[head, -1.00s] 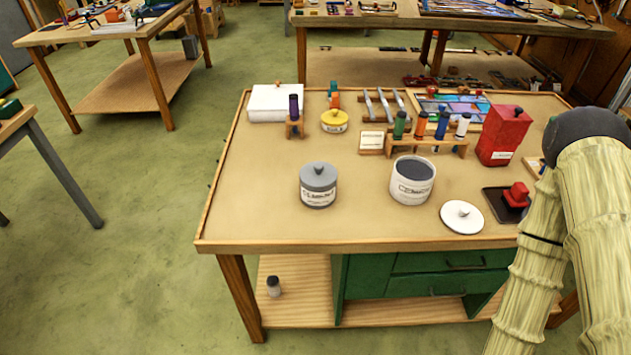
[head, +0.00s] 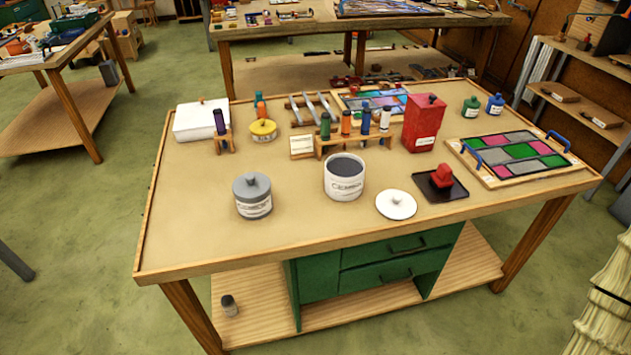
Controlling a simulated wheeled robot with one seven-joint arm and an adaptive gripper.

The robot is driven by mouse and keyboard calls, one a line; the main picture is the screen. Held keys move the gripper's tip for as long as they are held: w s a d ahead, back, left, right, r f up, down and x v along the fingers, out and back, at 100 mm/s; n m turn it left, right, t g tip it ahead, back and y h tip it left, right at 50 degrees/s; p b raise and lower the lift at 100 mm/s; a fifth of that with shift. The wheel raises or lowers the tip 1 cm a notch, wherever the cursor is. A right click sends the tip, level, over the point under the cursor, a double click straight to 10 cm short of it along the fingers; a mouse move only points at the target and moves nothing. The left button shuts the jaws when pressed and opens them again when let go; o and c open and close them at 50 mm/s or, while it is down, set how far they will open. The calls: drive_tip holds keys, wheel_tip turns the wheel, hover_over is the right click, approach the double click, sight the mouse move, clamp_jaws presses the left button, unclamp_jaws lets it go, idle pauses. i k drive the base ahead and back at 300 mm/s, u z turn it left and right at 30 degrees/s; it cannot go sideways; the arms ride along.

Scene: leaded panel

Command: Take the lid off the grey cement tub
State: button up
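The grey cement tub (head: 254,207) stands upright near the front left of the workbench in the head view. Its grey lid (head: 251,184) with a round knob sits on top of it. To its right stands an open white tub (head: 345,185) filled with dark grey material. A white lid (head: 396,204) with a small knob lies on the bench beside that tub. My gripper is not in the picture; only a part of my arm's pale sleeve shows at the lower right edge.
The workbench (head: 200,250) has a raised wooden rim. A black tray (head: 455,192) with a red block and a leaded panel (head: 515,153) lie right. Bench around the grey tub is clear.

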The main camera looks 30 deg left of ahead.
sight(250, 185)
drive_tip(key=z, duration=2.25)
drive_tip(key=k, duration=2.25)
drive_tip(key=u, duration=2.45)
